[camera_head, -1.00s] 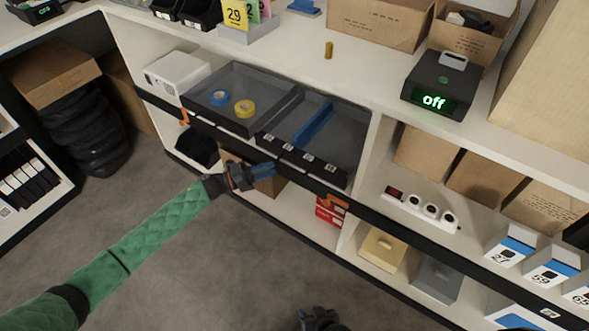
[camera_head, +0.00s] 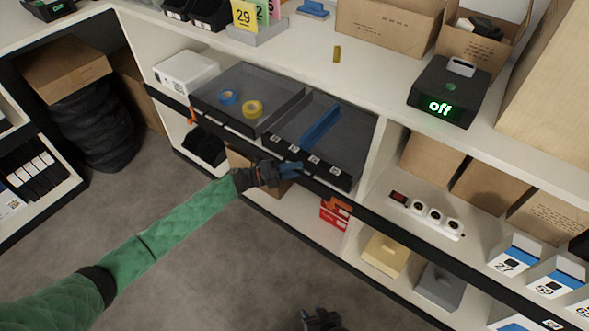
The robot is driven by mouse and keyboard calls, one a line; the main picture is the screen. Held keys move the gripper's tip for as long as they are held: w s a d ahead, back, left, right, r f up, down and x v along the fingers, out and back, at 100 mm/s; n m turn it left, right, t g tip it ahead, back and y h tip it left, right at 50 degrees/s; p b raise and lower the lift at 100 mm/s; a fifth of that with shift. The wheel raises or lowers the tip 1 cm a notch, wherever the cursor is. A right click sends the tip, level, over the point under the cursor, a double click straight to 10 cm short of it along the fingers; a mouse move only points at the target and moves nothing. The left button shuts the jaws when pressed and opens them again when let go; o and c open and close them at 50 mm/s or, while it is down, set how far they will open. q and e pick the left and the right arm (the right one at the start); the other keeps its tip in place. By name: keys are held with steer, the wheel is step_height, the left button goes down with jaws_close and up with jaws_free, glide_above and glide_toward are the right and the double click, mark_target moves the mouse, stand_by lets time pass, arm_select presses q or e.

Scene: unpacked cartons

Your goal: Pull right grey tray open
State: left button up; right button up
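The right grey tray (camera_head: 352,137) sits in the upper shelf compartment, with a blue divider (camera_head: 321,127) and a black front edge bearing white labels (camera_head: 314,160). The left grey tray (camera_head: 277,85) beside it holds a blue tape roll (camera_head: 229,97) and a yellow one (camera_head: 252,108). My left gripper (camera_head: 288,169) is just in front of and below the left part of the right tray's front edge. Whether it touches the tray, and its finger opening, cannot be made out. My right gripper (camera_head: 322,320) is low at the bottom edge, apart from the shelf, its fingers unclear.
The white countertop (camera_head: 375,75) above carries cartons and a black device (camera_head: 450,90) reading "off". A white power strip (camera_head: 427,215) lies in the compartment to the right. A red box (camera_head: 334,214) stands below the right tray. The grey floor in front is clear.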

arm_select(q)
jaws_close()
steer(key=s+a+p, duration=0.2)
steer(key=s+a, duration=1)
steer(key=s, duration=0.5)
steer(key=shift+s+a, duration=0.35)
steer(key=shift+a, duration=0.05)
jaws_free()
